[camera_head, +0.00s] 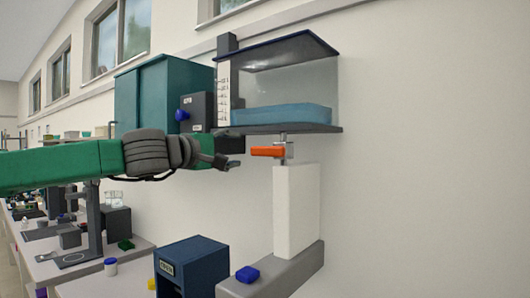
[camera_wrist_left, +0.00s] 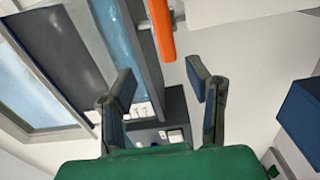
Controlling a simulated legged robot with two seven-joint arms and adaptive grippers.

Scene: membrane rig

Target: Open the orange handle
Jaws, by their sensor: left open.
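The orange handle (camera_head: 267,151) sits on a short metal pipe below a clear tank with blue liquid (camera_head: 280,115), above a white upright block (camera_head: 296,210). The handle lies level, pointing left from the pipe. My left gripper (camera_head: 236,158) is to the left of the handle, with a gap between them. In the left wrist view the gripper (camera_wrist_left: 163,85) is open and empty, and the orange handle (camera_wrist_left: 161,28) is ahead of the fingertips, not between them. My right gripper is in neither view.
A teal cabinet (camera_head: 150,97) and a dark box with a blue knob (camera_head: 183,115) are behind my left arm. The wall right of the rig is bare.

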